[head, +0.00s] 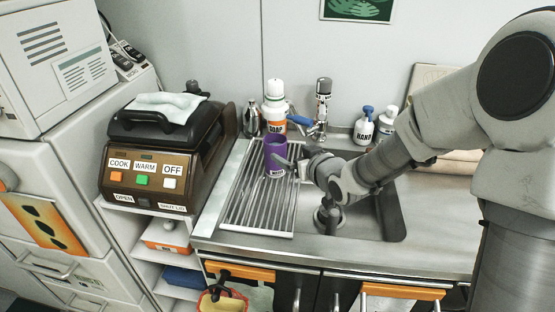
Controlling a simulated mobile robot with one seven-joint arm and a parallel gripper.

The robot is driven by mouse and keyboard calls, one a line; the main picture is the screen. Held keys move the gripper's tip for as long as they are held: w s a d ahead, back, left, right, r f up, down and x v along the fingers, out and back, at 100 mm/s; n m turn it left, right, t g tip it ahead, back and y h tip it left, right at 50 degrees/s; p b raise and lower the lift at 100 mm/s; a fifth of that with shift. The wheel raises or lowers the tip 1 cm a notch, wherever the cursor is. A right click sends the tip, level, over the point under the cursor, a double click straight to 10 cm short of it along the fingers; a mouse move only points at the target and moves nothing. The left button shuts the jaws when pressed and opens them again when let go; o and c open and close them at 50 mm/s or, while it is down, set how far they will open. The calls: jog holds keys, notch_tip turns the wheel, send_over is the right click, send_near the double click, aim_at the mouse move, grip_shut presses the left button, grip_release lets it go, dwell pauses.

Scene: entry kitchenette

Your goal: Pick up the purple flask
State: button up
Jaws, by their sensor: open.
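The purple flask (275,150) stands upright on the ribbed drain rack left of the sink basin. A small white label with dark marks shows near its base. My gripper (284,160) reaches in from the right at the flask's right side. One finger shows in front of the flask's right edge. The other finger is hard to make out, and I cannot tell whether either finger touches the flask. The gripper is open.
A HAND bottle (364,128) is behind my arm. The sink basin (385,215) lies right of the rack (250,205). A brown cooker (150,165) stands to the left. The rack's front is clear.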

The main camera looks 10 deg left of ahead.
send_near(271, 140)
jog(key=x, duration=0.3)
jog(key=f+x, duration=0.1)
jog(key=x, duration=0.1)
jog(key=shift+d, duration=0.25)
jog(key=shift+a+r+b+x, duration=0.1)
jog(key=shift+r+b+x, duration=0.1)
jog(key=shift+x, duration=1.1)
jog(key=shift+a+r+b+x, duration=0.1)
jog(key=shift+b+x, duration=0.05)
jog(key=shift+x, duration=1.1)
jog(key=shift+c, duration=0.3)
jog(key=c, duration=1.4)
grip_shut()
jog(key=shift+r, duration=0.1)
